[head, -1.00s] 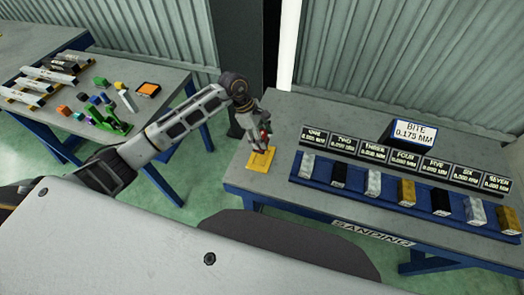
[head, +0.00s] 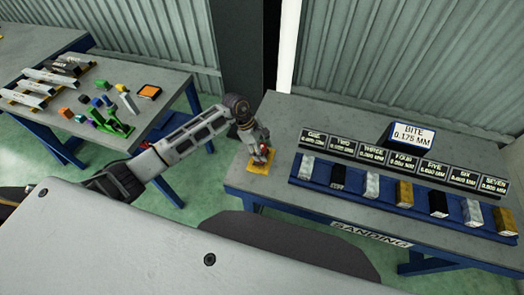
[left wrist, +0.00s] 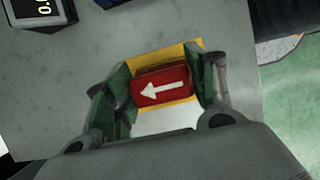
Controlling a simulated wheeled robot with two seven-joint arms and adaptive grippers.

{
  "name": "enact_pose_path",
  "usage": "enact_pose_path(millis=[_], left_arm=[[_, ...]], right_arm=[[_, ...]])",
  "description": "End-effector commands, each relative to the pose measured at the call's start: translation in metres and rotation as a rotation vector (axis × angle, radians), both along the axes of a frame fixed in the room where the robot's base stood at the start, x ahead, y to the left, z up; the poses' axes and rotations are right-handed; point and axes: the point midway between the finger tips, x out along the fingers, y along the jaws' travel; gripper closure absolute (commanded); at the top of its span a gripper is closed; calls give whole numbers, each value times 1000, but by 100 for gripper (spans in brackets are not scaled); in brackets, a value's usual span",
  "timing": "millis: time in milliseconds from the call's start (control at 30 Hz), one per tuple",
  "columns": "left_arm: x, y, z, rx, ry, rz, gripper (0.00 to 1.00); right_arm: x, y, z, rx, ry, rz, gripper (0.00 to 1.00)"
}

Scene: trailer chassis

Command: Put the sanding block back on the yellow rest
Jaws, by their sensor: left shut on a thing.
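The sanding block (left wrist: 161,87) is red with a white arrow on its top, and shows between my left gripper's fingers in the left wrist view. My left gripper (head: 262,155) is shut on it. The yellow rest (head: 257,169) lies flat on the near left part of the sanding table. The block is over the rest, and the rest's yellow edge (left wrist: 188,50) shows around it in the left wrist view. I cannot tell whether the block touches the rest. My right gripper is not in view.
A blue rack (head: 385,193) with several blocks and number labels stands right of the rest. A sign reading "BITE 0.175 MM" (head: 411,134) stands behind it. Another table (head: 160,103) with small coloured parts is at left. The table left of the rack has free room.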

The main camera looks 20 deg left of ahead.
Motion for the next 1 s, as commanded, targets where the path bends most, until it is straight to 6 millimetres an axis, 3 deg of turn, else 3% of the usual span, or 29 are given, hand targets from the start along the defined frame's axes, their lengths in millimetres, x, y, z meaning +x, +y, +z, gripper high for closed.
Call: enact_pose_path(millis=[200,667,700,800,833,1000], left_arm=[[0,0,-14,-1,-1,0,64],[1,0,-19,0,-2,0,64],[0,0,-18,1,-1,0,40],[0,0,-18,0,-1,0,27],[0,0,-18,0,-1,0,23],[0,0,-18,0,-1,0,23]], right_arm=[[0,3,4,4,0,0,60],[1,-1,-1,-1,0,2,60],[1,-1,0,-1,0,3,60],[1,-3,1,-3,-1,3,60],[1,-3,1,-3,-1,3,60],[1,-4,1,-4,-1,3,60]])
